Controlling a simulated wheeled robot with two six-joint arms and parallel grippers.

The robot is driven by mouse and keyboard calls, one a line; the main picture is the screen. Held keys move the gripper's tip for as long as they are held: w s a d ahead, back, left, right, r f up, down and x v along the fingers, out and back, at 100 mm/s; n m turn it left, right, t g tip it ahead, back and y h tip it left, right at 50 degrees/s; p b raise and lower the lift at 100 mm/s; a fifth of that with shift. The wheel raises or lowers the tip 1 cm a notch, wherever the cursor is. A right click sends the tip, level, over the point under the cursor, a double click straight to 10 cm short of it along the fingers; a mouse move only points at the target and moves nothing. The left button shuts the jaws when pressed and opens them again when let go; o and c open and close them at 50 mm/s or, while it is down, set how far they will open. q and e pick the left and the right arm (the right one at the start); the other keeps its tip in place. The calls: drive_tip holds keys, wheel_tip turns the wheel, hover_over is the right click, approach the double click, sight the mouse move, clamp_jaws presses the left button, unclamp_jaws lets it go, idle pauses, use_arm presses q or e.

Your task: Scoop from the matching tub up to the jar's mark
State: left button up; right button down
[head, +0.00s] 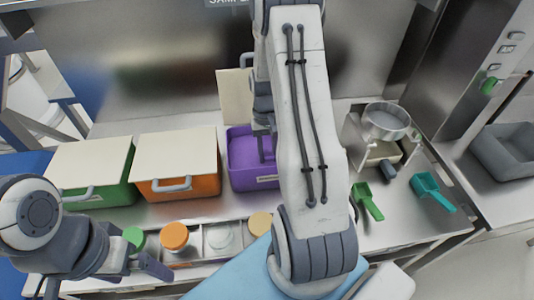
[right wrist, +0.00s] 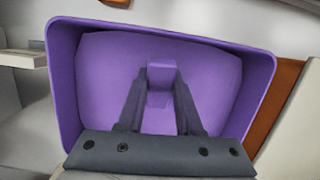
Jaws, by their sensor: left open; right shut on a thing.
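The purple tub (head: 240,181) stands open at the back of the bench, right of the lidded orange tub (head: 205,186) and green tub (head: 115,196). My right gripper (head: 262,148) reaches down into it. The right wrist view shows the purple tub's rim (right wrist: 262,75) around the fingers. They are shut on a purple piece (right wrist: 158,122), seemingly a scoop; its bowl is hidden. An open clear jar (head: 219,237) sits in the front rack; its mark cannot be made out. My left gripper (head: 108,275) is open and empty at the front left.
Jars with green (head: 134,237), orange (head: 174,236) and tan (head: 260,223) lids share the rack. A green scoop (head: 367,200) and teal scoop (head: 432,191) lie at right, before a metal pan (head: 386,120). A pale lid (head: 234,96) leans behind the purple tub.

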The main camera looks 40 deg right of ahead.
drive_tip(key=shift+s+r+p, duration=0.1)
drive_tip(key=shift+r+p, duration=0.65)
drive_tip(key=shift+r, duration=0.8)
wheel_tip(320, 180, up, 10)
drive_tip(key=t+h+p, duration=0.1)
drive_tip(key=t+p, duration=0.1)
drive_tip(key=p, duration=0.1)
drive_tip(key=shift+s+a, duration=0.15)
drive_tip(key=shift+s, duration=0.1)
